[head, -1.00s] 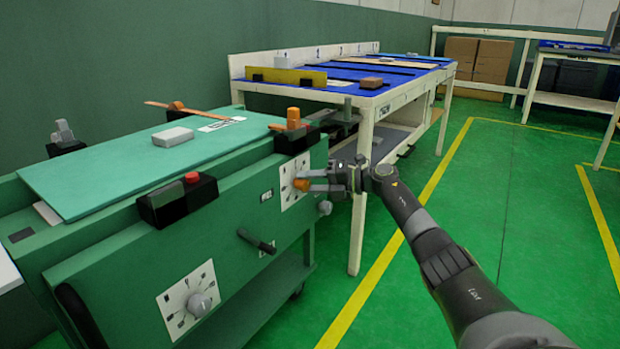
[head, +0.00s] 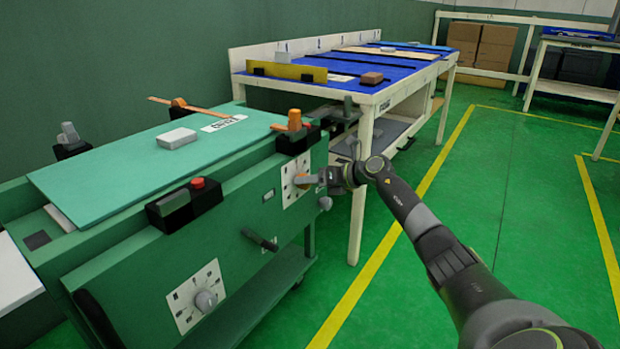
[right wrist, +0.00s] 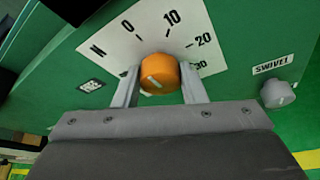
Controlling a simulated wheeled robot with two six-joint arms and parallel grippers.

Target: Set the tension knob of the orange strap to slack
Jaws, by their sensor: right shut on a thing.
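An orange knob (head: 302,181) sits on a white dial plate (head: 290,186) on the green machine's front, near its right end. In the right wrist view the orange knob (right wrist: 160,74) has a short white mark on its face, and the dial plate (right wrist: 150,28) carries printed marks including 0, 10 and 20. My right gripper (right wrist: 160,85) is shut on the orange knob, one finger on each side. It also shows at the dial in the head view (head: 322,179). An orange strap (head: 205,107) lies at the machine's far edge. My left gripper is out of view.
A second dial with a grey knob (head: 205,300) sits lower left. A black handle (head: 260,240) projects between the dials. A grey knob beside a SWIVEL label (right wrist: 278,93) is close to my right gripper. A blue-topped table (head: 345,85) stands behind. The green floor at right is clear.

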